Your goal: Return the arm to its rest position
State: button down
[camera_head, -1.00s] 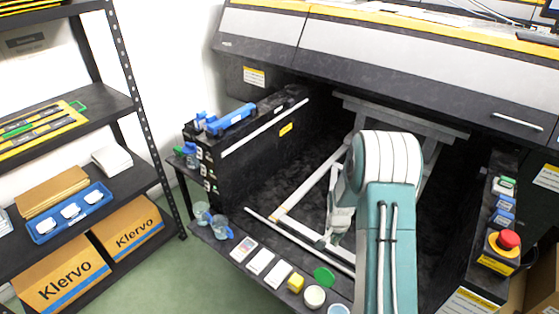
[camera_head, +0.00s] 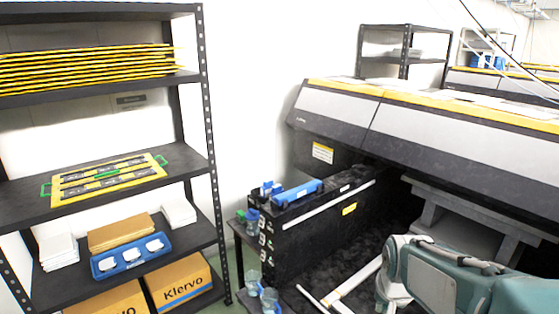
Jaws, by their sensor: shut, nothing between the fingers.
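My arm, teal and white, shows at the bottom right, folded with its elbow joint in front of the printer's open bay. A pale lower link hangs down from that joint and runs off the bottom edge. My gripper is not visible; its fingers are outside the frame or hidden behind the arm. The large printer (camera_head: 440,128) with white panels and a yellow top edge stands behind the arm. The black ink unit (camera_head: 315,228) is left of the arm, with a blue bottle (camera_head: 298,193) lying on top.
A black shelf rack (camera_head: 208,130) stands at left, holding a yellow-framed panel (camera_head: 108,180), a blue tray (camera_head: 105,267) and Klervo boxes (camera_head: 180,288). Clear cups with blue parts (camera_head: 268,295) stand at the ink unit's lower left. Another black rack (camera_head: 402,50) is at the back.

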jog(key=s+a+r+n+t, duration=0.1)
jog(key=s+a+r+n, duration=0.1)
jog(key=s, duration=0.5)
jog(key=s+a+r+n+t, duration=0.1)
jog(key=s+a+r+n, duration=0.1)
jog(key=s, duration=0.5)
notch_tip(320, 180, up, 3)
jog(key=shift+s+a+f+y, duration=0.1)
jog(key=shift+s+a+y, duration=0.25)
jog(key=shift+a, duration=0.4)
jog(key=shift+w+d, duration=0.1)
jog(key=shift+d, duration=0.05)
